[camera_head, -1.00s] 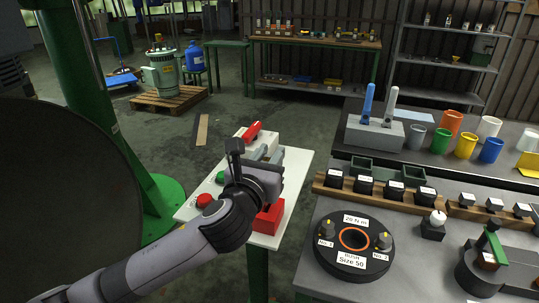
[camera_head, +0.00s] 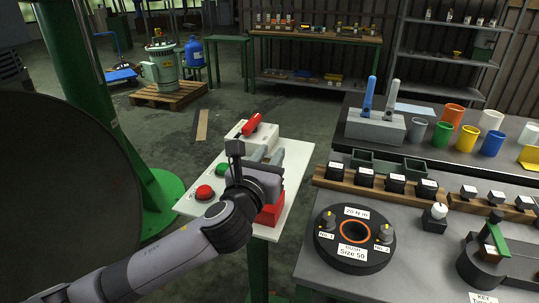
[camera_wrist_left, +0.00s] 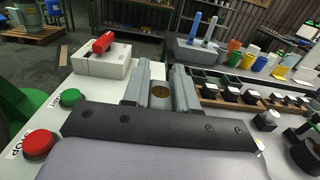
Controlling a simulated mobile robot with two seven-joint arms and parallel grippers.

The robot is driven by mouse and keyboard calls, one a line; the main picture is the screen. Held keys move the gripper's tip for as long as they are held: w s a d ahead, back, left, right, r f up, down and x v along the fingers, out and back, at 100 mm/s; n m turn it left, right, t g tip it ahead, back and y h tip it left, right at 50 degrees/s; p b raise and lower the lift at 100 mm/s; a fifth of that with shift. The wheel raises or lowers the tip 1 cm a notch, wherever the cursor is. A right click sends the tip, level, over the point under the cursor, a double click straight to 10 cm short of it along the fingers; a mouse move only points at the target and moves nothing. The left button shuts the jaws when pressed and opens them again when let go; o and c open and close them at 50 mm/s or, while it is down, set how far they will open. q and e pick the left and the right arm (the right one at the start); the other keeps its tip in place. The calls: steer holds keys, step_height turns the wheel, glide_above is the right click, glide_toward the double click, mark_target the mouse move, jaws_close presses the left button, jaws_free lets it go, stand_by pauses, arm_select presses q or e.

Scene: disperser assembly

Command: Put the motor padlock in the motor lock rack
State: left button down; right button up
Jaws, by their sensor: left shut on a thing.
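My left gripper (camera_head: 268,155) is over the right part of the small white table, with its grey fingers pointing away from the camera. In the left wrist view the fingers (camera_wrist_left: 160,90) are closed around a small round brownish-gold thing (camera_wrist_left: 160,91), probably the motor padlock, mostly hidden. A red box (camera_head: 270,213) stands on the white table just below and right of the gripper, partly hidden by it. I cannot tell whether it is the motor lock rack. My right gripper is not in view.
The white table (camera_head: 296,155) bears a white switch box (camera_head: 243,139) with a red lever, a green button (camera_head: 223,169) and a red button (camera_head: 205,191). A grey bench with a black round fixture (camera_head: 335,258) and a wooden rack of black blocks stands at the right.

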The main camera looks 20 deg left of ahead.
arm_select(q)
steer(key=shift+f+b, duration=0.35)
steer(key=shift+f, duration=0.5)
steer(key=c, duration=0.8)
jaws_free()
steer(key=shift+s, duration=0.1)
steer(key=s, duration=0.7)
steer(key=shift+a, duration=0.1)
